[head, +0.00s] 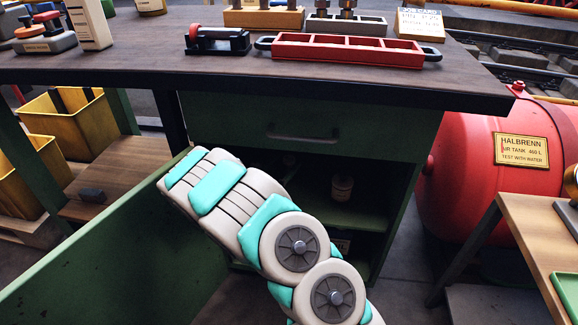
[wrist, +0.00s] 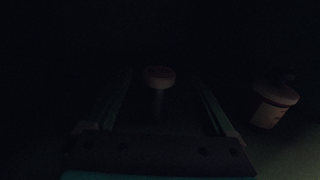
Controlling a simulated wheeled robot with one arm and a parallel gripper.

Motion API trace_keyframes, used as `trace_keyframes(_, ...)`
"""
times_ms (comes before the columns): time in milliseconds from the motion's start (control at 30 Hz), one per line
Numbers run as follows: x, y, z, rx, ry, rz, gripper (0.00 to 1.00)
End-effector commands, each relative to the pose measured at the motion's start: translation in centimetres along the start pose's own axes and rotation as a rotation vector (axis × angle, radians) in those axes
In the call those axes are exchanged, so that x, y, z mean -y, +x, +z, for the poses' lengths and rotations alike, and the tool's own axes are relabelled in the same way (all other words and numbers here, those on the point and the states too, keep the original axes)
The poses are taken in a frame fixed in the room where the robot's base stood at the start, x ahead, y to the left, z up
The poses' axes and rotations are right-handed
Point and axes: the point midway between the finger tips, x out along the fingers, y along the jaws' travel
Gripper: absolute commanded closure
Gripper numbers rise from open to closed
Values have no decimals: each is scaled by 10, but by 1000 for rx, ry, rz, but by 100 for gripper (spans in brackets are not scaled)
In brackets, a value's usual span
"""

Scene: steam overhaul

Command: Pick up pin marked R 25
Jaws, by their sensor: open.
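In the dark wrist view my gripper (wrist: 163,85) is open, its two fingers spread to either side. A pin-like piece with a round pale reddish head (wrist: 159,76) and a darker stem shows between the fingers, with gaps on both sides. Any mark on it is too dark to read, so I cannot tell whether it is pin R 25. In the head view my arm bends down in front of the green cabinet (head: 310,120), and my gripper is hidden there. A card (head: 420,23) on the bench carries small lettering that seems to include "PIN R25".
A pale, labelled cylindrical piece (wrist: 274,103) stands right of my gripper. A small pale piece (head: 342,187) sits on the cabinet shelf. The bench top (head: 130,68) overhangs the opening. A red tray (head: 345,50) stands on it; a red air tank (head: 490,165) lies right.

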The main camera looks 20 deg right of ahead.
Motion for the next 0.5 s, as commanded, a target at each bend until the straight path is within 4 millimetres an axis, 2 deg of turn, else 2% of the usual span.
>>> trace_keyframes(100,-1,19,0,-2,2,-3,11)
trace_keyframes(200,-1,28,-1,-2,1,-2,11)
trace_keyframes(500,-1,32,-1,0,-1,-1,11)
